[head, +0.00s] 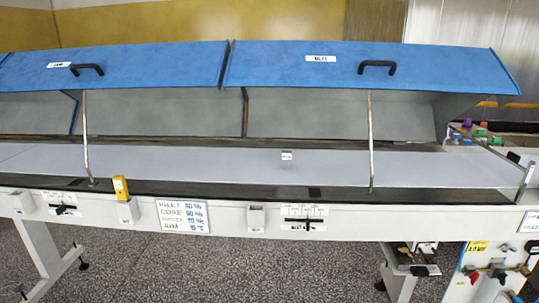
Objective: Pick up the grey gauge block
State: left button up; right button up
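A small light-grey block with a dark marking on its front face (286,155), which looks like the gauge block, sits on the pale belt (200,160) inside the long machine, a little right of the middle. It stands apart from other things. Its marking is too small to read. Neither of my grippers shows in the head view.
Two blue hinged covers (150,64) (350,62) are raised above the belt, with metal struts (371,140) in front. A yellow device (120,188) sits in a holder on the front rail. An empty-looking small holder (256,217) is right of the label panel. Coloured items (480,132) stand far right.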

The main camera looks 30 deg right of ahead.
aim_at(286, 156)
jog(key=i, duration=1.45)
jog(key=z, duration=0.2)
